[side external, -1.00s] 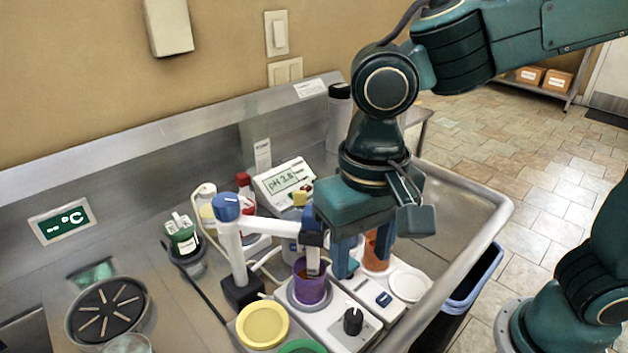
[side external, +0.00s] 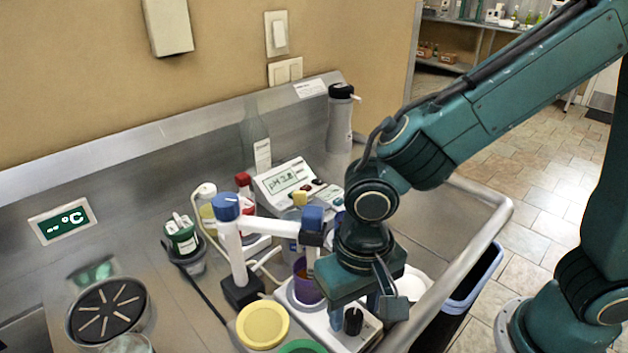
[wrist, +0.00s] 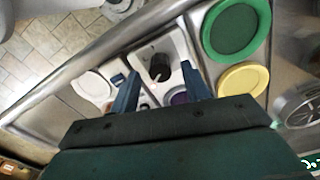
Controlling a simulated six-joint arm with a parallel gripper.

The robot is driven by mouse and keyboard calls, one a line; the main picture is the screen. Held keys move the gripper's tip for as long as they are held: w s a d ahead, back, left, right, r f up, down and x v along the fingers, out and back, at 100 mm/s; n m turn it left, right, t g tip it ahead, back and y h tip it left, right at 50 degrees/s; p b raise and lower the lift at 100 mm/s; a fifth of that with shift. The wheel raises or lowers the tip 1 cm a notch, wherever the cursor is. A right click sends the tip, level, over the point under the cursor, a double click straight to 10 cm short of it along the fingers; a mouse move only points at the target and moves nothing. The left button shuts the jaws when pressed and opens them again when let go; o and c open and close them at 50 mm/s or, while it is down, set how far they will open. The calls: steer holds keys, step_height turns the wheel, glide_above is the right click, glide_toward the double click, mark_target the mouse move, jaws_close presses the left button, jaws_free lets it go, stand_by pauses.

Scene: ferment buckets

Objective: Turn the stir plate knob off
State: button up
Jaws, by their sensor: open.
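The stir plate is a white unit (side external: 335,338) near the sink's front edge. Its black knob (side external: 353,322) stands upright with a light mark on top. In the wrist view the knob (wrist: 160,67) lies between my fingertips, with space on both sides. My gripper (wrist: 160,73) is open and above the stir plate; it also shows in the side view (side external: 352,312), around the knob's position. Contact with the knob is not visible. A purple beaker (side external: 306,288) stands on the plate behind my gripper, partly hidden by it.
A yellow lid (side external: 262,324) and a green lid (side external: 303,347) lie left of the stir plate. A white stand with a blue top (side external: 227,208) rises behind. A pH meter (side external: 287,183) stands farther back. The metal sink rim (side external: 470,240) runs along the right.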

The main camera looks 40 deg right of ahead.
steer(key=shift+f, duration=1.2)
steer(key=c, duration=1)
steer(key=shift+n, duration=0.4)
steer(key=n, duration=1.1)
steer(key=shift+r, duration=0.1)
